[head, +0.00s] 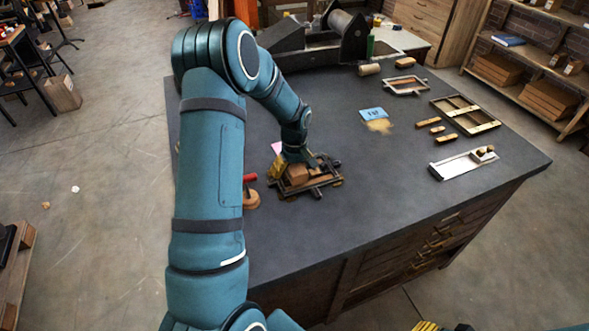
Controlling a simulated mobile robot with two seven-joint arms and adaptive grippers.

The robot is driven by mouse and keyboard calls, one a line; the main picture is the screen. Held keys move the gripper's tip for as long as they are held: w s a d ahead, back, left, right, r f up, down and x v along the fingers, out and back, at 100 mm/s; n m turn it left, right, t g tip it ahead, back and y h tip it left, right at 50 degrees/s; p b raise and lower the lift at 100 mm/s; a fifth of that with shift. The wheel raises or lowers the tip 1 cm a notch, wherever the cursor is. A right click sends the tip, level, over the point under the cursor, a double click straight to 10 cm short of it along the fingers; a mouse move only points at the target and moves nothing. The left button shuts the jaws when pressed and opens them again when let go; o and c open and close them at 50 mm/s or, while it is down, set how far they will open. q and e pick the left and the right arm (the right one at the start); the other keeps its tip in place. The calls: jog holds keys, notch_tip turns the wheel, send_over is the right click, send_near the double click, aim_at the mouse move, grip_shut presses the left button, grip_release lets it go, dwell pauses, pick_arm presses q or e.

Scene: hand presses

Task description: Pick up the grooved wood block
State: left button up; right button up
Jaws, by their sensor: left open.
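A brown wood block (298,174), which looks like the grooved wood block, sits in a dark metal frame (317,191) on the dark worktop. Any groove in it is too small to make out. My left gripper (291,168) is low over the frame, right at the block, with its yellow part at the block's left. It is open; whether its fingers touch the block cannot be told, as my arm hides part of it. Part of my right gripper (438,326) shows at the bottom edge, away from the worktop; its fingers are cut off.
A red-handled round wooden tool (250,195) stands left of the frame. A blue card (372,114), small wood blocks (447,138), a wooden frame (465,115) and a metal tray (463,164) lie at the right. A press (318,42) stands at the back. The front middle worktop is clear.

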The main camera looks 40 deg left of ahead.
pick_arm(q)
jog(key=c, duration=1.3)
jog(key=shift+r, duration=0.15)
jog(key=shift+c, duration=0.2)
